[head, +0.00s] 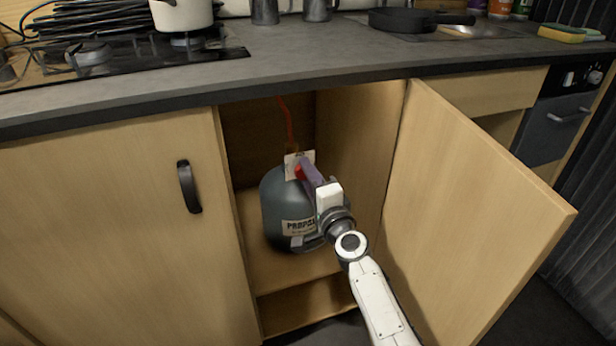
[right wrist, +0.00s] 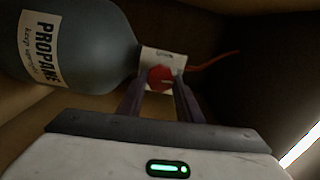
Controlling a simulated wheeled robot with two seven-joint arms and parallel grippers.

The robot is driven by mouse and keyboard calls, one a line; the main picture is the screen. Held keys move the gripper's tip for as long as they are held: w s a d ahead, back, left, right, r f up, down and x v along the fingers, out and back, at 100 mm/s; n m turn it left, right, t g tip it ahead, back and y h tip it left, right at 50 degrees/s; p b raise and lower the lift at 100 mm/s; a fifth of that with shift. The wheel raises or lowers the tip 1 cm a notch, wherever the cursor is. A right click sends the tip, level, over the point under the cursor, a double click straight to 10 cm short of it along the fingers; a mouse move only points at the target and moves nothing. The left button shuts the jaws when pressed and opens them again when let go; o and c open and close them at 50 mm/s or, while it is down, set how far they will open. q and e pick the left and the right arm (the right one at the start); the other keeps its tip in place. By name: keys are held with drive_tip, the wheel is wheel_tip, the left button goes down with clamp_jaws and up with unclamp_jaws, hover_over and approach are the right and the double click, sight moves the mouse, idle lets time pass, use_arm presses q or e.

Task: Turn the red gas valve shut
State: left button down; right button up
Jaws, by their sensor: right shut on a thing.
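A grey propane bottle (head: 278,212) stands in the open cupboard under the counter; it also shows in the right wrist view (right wrist: 85,45). The red gas valve (head: 299,172) is at its top, in front of a white tag (head: 291,160). In the right wrist view the round red valve (right wrist: 160,78) sits between the fingertips of my right gripper (right wrist: 160,84). My right gripper (head: 304,172) reaches into the cupboard and is shut on the valve. Its fingers hide part of the valve in the head view. My left gripper is not in view.
An orange hose (head: 287,120) runs up behind the bottle. The open cupboard door (head: 470,210) stands to the right of my right arm. The closed door (head: 120,220) is at the left. The counter edge (head: 300,88) is above, with a hob (head: 120,58) and a pan (head: 405,20) on top.

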drive_tip(key=shift+f+m, duration=0.1)
drive_tip(key=shift+m, duration=0.4)
drive_tip(key=o, duration=1)
drive_tip(key=shift+o, duration=0.2)
